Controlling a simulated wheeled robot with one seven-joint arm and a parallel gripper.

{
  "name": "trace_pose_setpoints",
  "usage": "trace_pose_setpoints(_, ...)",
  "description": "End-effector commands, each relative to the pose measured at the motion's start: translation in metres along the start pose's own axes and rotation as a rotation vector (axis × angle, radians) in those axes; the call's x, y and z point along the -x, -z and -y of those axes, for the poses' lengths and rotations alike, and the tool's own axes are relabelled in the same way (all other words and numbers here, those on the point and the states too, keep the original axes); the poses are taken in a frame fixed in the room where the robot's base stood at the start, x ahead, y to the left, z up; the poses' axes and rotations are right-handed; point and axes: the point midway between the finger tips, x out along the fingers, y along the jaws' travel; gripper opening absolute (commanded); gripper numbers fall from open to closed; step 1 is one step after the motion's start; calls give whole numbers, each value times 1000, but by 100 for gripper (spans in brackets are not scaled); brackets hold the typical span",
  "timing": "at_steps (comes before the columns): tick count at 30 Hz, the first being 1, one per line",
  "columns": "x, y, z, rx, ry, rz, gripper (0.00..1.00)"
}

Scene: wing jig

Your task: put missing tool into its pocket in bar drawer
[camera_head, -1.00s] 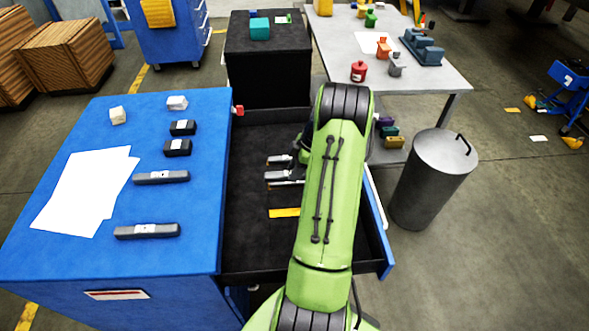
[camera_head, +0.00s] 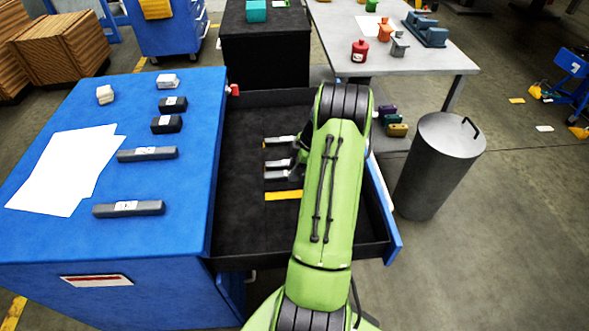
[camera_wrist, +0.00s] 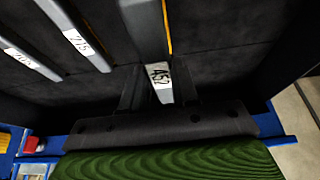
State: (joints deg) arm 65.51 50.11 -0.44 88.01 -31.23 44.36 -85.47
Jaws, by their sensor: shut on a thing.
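My gripper (camera_wrist: 160,88) is shut on a grey bar with a white number label (camera_wrist: 143,30), seen in the wrist view. In the head view my green arm hides the gripper, and only the left end of the held bar (camera_head: 275,175) shows. Two similar labelled bars lie beside it in the bar drawer (camera_head: 238,225): a nearer one (camera_head: 277,163) and a farther one (camera_head: 280,140). A yellow strip (camera_head: 283,196) runs along the other side of the held bar. I cannot tell whether the held bar touches the drawer floor.
The blue cabinet top (camera_head: 190,225) carries several dark bars and blocks, pale blocks and white sheets (camera_head: 60,170). The open drawer's walls surround the work. A grey cylinder bin (camera_head: 435,170) stands right of the drawer, and a grey table (camera_head: 440,62) stands behind.

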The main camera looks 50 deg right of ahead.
Motion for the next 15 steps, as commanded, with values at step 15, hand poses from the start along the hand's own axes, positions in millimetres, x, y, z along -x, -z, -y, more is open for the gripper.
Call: trace_pose_setpoints(15,-45,-18,0,1,0,-1,0)
